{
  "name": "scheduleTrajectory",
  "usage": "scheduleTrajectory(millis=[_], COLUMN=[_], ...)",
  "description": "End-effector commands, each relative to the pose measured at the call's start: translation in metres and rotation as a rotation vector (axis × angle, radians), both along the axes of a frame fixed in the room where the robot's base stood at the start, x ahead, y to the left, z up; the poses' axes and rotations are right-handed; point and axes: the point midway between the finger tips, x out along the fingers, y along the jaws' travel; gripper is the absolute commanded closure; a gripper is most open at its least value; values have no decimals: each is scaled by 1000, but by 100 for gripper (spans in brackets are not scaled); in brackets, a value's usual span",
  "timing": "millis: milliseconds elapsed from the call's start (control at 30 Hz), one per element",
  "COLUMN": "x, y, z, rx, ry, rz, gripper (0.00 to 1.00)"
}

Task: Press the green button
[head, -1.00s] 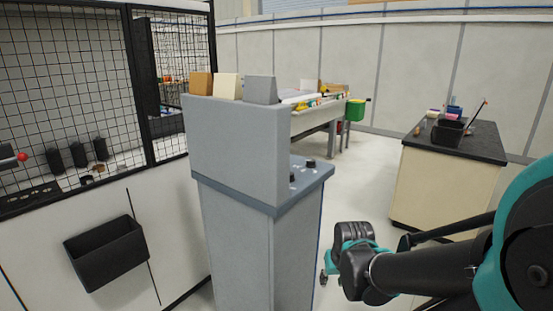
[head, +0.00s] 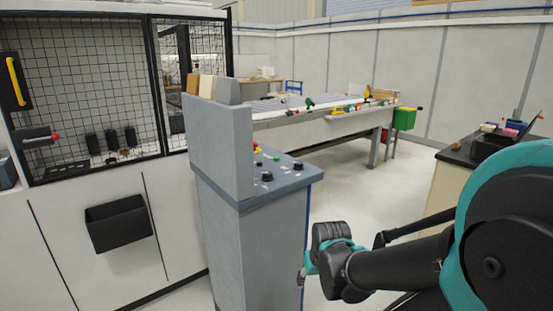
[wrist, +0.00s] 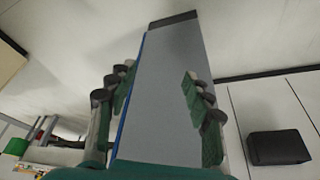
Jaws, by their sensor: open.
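The grey control console (head: 250,245) stands upright in the middle of the head view. Its sloped top panel (head: 283,183) carries black knobs, a red and yellow control (head: 257,148) and a small green button (head: 277,157). A raised grey back part of the console stands left of the panel. My gripper (wrist: 157,88) is open and empty in the wrist view, with the console's grey side (wrist: 165,110) showing between and beyond its fingers. In the head view my wrist is low, right of the console and below the panel; the fingers are mostly hidden. The green button is not visible in the wrist view.
A mesh-fenced machine wall with a black bin (head: 118,224) stands at left. A long worktable (head: 310,128) with a green bin (head: 404,118) is behind. A dark-topped cabinet (head: 458,152) stands at right. Open floor lies between the console and the cabinet.

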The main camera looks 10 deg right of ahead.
Motion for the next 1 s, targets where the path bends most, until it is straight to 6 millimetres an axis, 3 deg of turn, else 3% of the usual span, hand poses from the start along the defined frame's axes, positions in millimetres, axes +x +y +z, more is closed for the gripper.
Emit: scheduleTrajectory(millis=[33, 367, 1000], x=[0, 0, 0], y=[0, 0, 0], z=[0, 0, 0], rx=[0, 0, 0], ry=[0, 0, 0], rz=[0, 0, 0], gripper=[58, 99, 100])
